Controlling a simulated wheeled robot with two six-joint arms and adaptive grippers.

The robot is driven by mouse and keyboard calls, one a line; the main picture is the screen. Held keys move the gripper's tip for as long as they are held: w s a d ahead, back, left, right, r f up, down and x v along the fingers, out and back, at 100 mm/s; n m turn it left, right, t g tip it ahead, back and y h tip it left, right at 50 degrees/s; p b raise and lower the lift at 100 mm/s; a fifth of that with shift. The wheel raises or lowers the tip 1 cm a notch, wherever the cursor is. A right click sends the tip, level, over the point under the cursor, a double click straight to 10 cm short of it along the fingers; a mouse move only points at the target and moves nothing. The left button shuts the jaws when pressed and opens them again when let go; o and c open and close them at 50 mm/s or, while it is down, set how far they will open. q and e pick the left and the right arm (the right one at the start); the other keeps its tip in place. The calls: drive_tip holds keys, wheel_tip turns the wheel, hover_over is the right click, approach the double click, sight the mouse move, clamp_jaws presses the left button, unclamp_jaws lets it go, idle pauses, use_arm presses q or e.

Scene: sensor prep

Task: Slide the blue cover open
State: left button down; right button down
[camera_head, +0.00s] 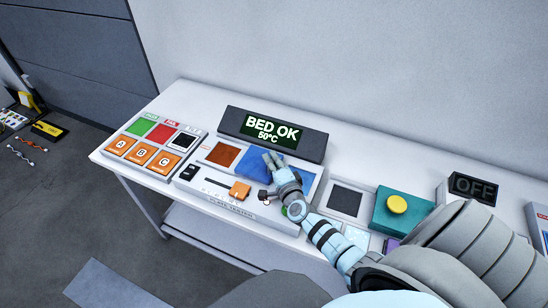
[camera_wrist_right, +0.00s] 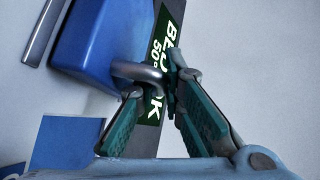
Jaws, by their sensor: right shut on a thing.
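The blue cover (camera_head: 254,163) lies on the white heater panel, below the display, in the head view. In the right wrist view it is a raised blue block (camera_wrist_right: 105,40) with a grey metal handle (camera_wrist_right: 138,72). My right gripper (camera_head: 272,162) is at the cover's right part. In the wrist view its fingers (camera_wrist_right: 171,80) are shut on the handle. A flat blue area (camera_head: 305,178) shows right of my gripper. A brown-orange square (camera_head: 222,154) is uncovered left of the cover. My left gripper is out of view.
An orange slider knob (camera_head: 240,190) sits in front. A teal box with a yellow button (camera_head: 397,204) stands to the right. Orange A, B, C buttons (camera_head: 142,151) lie to the left.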

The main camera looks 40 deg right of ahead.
drive_tip(key=shift+s, duration=0.1)
drive_tip(key=c, duration=2)
unclamp_jaws()
drive_tip(key=shift+d, duration=0.1)
drive_tip(key=shift+o, duration=0.2)
drive_tip(key=shift+s+d, duration=0.1)
drive_tip(key=shift+s, duration=0.15)
drive_tip(key=v, duration=1.2)
drive_tip(key=shift+s, duration=0.1)
